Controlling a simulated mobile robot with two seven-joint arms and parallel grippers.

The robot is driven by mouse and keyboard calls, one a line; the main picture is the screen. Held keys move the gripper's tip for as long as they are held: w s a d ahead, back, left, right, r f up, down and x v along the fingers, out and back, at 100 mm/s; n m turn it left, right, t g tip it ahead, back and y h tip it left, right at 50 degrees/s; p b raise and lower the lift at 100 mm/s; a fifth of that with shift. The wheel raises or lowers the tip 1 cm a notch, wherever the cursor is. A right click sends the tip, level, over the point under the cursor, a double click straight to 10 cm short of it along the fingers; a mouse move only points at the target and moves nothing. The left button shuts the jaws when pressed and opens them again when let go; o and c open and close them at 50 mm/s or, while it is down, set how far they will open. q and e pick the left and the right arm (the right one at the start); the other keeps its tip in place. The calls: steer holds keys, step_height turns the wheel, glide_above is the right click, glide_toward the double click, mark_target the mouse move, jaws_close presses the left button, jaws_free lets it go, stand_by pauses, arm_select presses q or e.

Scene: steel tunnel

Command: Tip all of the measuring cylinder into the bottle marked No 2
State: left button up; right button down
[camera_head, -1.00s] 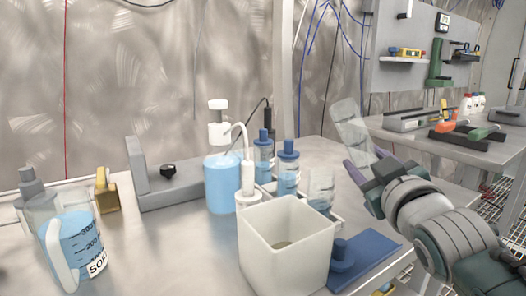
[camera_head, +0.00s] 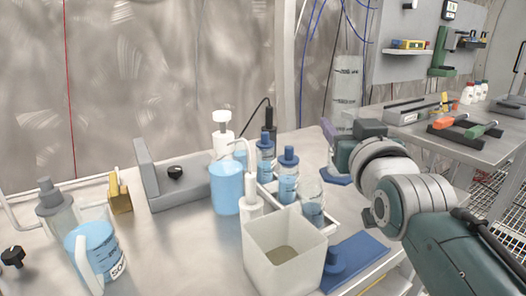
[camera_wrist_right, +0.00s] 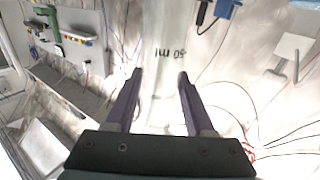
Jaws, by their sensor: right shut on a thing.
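My right gripper (camera_head: 338,133) is shut on the clear measuring cylinder (camera_head: 347,85) and holds it almost upright, above the right side of the bench. In the right wrist view the cylinder (camera_wrist_right: 168,30) stands between the two fingers (camera_wrist_right: 160,76), with "50 ml" on it upside down. A blue piece (camera_head: 337,178) below the gripper appears to be its foot. Any liquid in it is hard to make out. Several small bottles stand in a white rack; two have blue caps (camera_head: 288,160) and blue liquid. The front bottle (camera_head: 311,203) is uncapped. I cannot read a No 2 mark. My left gripper is out of view.
A white open bin (camera_head: 283,240) stands in front of the rack. A blue cap (camera_head: 336,260) sits on a blue mat (camera_head: 362,250).

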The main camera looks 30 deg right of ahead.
mark_target(348, 108)
steer(key=shift+w+a+r, duration=0.1)
steer(key=shift+a+r, duration=0.05)
steer(key=shift+r, duration=0.2)
step_height(348, 108, up, 3)
steer(key=p, duration=0.3)
steer(key=shift+r+p, duration=0.1)
steer(key=shift+p, duration=0.2)
stand_by(0.5)
